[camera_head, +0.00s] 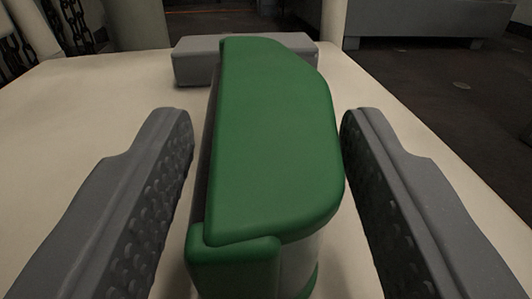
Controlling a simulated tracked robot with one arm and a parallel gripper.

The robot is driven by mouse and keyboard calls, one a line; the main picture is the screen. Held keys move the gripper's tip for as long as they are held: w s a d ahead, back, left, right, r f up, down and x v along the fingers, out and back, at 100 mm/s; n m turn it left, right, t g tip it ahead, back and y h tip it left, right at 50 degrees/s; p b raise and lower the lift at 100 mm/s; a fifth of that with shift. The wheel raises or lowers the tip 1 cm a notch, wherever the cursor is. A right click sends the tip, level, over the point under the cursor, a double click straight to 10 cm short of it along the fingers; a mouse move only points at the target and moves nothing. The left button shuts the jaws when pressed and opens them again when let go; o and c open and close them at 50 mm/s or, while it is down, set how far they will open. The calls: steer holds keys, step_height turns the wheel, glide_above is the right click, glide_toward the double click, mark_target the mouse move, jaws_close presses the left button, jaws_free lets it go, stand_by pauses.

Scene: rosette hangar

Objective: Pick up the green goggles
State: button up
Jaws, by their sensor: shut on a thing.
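The green goggles (275,150) fill the middle of the view, with a smooth, rounded green body and a paler grey part low on the near side. My gripper (268,118) has its two grey, studded fingers on either side of the goggles and is shut on them. The right finger meets their right edge. The left finger's contact is hard to see, as a narrow dark strip shows beside it. The underside of the goggles is hidden, so I cannot tell whether they touch the table.
The goggles are over a pale table top (85,105). A low grey block (193,62) lies just behind them, partly covered by them. Beyond the table are a dark floor (450,85), a large grey box (430,18) at the back right and dark chains (68,22) at the back left.

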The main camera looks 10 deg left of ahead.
steer(key=p+v, duration=0.5)
steer(key=v, duration=1.1)
steer(key=shift+p, duration=0.4)
steer(key=shift+s+d, duration=0.15)
steer(key=shift+d, duration=0.05)
steer(key=shift+s+d+r+p, duration=0.1)
steer(key=shift+s+r+p, duration=0.05)
steer(key=shift+s+p, duration=0.5)
